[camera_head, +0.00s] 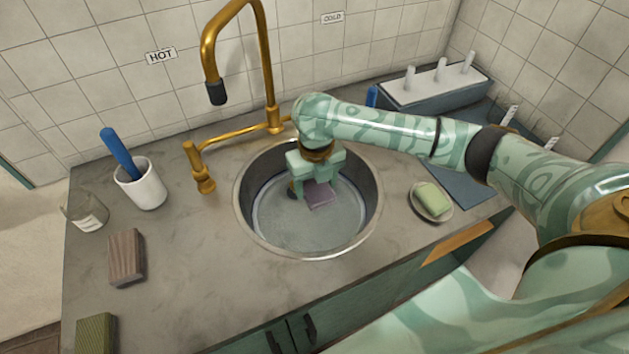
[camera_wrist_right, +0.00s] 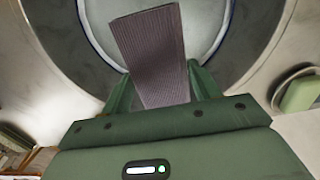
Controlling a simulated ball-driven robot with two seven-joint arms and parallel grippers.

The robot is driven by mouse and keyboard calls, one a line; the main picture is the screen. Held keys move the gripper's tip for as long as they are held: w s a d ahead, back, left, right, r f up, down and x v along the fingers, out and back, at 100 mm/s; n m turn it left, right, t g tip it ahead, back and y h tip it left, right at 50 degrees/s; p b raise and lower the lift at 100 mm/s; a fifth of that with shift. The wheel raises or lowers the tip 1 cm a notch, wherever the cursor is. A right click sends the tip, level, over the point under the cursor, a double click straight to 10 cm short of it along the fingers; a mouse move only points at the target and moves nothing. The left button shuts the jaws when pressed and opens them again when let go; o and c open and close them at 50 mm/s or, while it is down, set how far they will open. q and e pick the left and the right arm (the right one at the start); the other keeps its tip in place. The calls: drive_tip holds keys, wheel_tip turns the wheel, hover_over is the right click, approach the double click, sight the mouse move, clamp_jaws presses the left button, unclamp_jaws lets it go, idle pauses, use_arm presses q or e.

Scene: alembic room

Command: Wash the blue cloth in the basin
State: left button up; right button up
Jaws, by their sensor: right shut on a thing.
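The round metal basin (camera_head: 372,215) is set into the counter, with a pale, watery-looking surface inside. I cannot tell whether the cloth touches the water. My left gripper is not in view.
A brass tap (camera_head: 265,65) arches behind the basin. Green soap (camera_head: 433,198) sits in a dish to the right. At left are a white cup (camera_head: 146,190) with a blue-handled thing, a glass jar (camera_head: 88,212), a brown block (camera_head: 126,258) and a green block (camera_head: 96,335).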

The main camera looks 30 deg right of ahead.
drive_tip(key=b, duration=0.4)
hover_over(316, 229)
wheel_tip(316, 229, down, 4)
drive_tip(key=shift+f, duration=0.1)
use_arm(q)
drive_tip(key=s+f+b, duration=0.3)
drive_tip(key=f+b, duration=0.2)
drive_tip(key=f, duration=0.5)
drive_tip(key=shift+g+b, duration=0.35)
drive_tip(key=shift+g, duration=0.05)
use_arm(e)
drive_tip(key=shift+a+f, duration=0.1)
drive_tip(key=shift+f, duration=6.3)
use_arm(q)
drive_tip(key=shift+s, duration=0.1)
